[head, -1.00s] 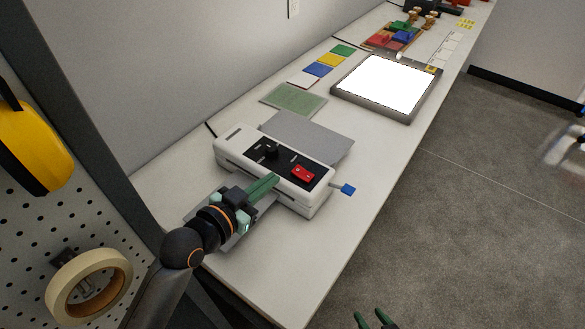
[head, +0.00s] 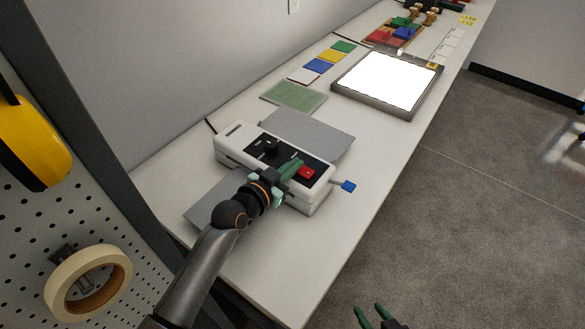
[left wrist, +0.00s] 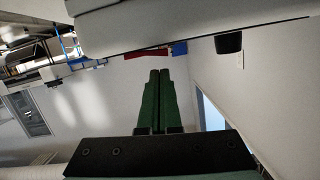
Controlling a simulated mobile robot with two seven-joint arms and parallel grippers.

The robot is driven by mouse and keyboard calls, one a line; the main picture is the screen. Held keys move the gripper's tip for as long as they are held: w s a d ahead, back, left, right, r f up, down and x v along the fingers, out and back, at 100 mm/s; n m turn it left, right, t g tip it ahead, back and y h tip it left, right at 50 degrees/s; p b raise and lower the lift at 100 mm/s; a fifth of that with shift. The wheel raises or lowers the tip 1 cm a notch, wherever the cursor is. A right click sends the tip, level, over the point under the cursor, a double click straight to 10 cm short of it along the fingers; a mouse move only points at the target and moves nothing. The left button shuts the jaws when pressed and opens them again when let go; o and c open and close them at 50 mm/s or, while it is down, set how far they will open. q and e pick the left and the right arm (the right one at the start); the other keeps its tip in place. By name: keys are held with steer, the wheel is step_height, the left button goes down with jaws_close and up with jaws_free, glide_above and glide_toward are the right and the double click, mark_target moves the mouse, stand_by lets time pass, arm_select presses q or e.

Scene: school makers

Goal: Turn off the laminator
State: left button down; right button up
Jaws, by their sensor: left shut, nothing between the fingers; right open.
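The white laminator (head: 230,148) lies on the bench with a black control panel. The panel carries a dark knob (head: 271,148) and a red rocker switch (head: 307,172); a blue-tipped lever (head: 348,186) sticks out at the right end. My left gripper (head: 296,165) is shut and empty, its green fingertips over the panel just left of the red switch. Whether they touch it I cannot tell. In the left wrist view the shut fingers (left wrist: 159,76) point toward the red switch (left wrist: 147,54), with the knob (left wrist: 229,43) to the right. My right gripper (head: 369,310) is open, low over the floor.
Grey plates show on both long sides of the laminator. A green mat (head: 294,96), coloured cards (head: 319,67) and a lit light pad (head: 388,82) lie farther along the bench. A pegboard with a tape roll (head: 55,290) stands at the left. Clear bench lies in front of the lever.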

arm_select(q)
steer(key=shift+f, duration=0.45)
steer(key=shift+a, duration=0.1)
steer(key=shift+w+a+f+n+b, duration=0.15)
steer(key=shift+f+n+b, duration=0.35)
steer(key=shift+f+b, duration=0.15)
steer(key=shift+r, duration=0.25)
steer(key=v, duration=1.2)
steer(key=shift+a+p, duration=0.2)
steer(key=shift+p, duration=0.1)
steer(key=shift+s, duration=0.2)
